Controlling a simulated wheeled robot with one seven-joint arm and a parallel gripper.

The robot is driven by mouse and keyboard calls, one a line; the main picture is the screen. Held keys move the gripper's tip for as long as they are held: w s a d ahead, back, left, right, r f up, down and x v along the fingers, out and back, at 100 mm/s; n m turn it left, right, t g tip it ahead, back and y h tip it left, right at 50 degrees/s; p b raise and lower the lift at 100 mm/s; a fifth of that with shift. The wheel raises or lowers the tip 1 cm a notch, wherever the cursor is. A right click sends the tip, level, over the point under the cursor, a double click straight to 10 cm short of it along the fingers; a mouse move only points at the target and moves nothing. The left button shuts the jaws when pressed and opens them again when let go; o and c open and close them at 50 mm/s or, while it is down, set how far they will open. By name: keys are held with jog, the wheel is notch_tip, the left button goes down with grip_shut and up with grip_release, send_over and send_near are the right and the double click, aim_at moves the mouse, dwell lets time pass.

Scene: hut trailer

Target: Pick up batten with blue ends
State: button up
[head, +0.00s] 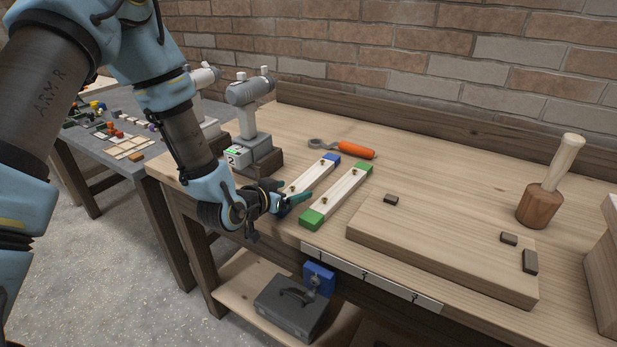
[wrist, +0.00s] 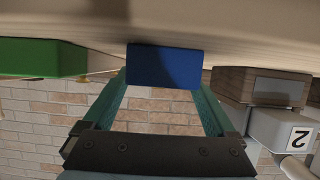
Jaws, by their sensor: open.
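The batten with blue ends (head: 310,179) lies on the workbench, a pale wooden strip with small brass-coloured knobs. Its far blue end shows in the head view, and its near end is partly hidden by my gripper (head: 299,203). In the wrist view the near blue end (wrist: 165,66) sits between the two green fingers of my gripper (wrist: 163,90). The fingers are open, with one on each side of the blue end; I cannot tell whether either touches it. A batten with green ends (head: 338,195) lies just to the right, and its green end shows in the wrist view (wrist: 40,58).
A grey drill on a stand (head: 248,110) with a label 2 is close on the left. An orange-handled tool (head: 355,149) lies behind the battens. A raised wooden board (head: 440,245) with dark blocks and a mallet (head: 540,200) are to the right.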

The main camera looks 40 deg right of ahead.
aim_at(309, 181)
jog(key=shift+r+p+x, duration=0.2)
jog(key=shift+p+x, duration=0.45)
jog(key=shift+x, duration=1.2)
jog(key=shift+d, duration=0.1)
jog(key=shift+c, duration=0.3)
grip_shut()
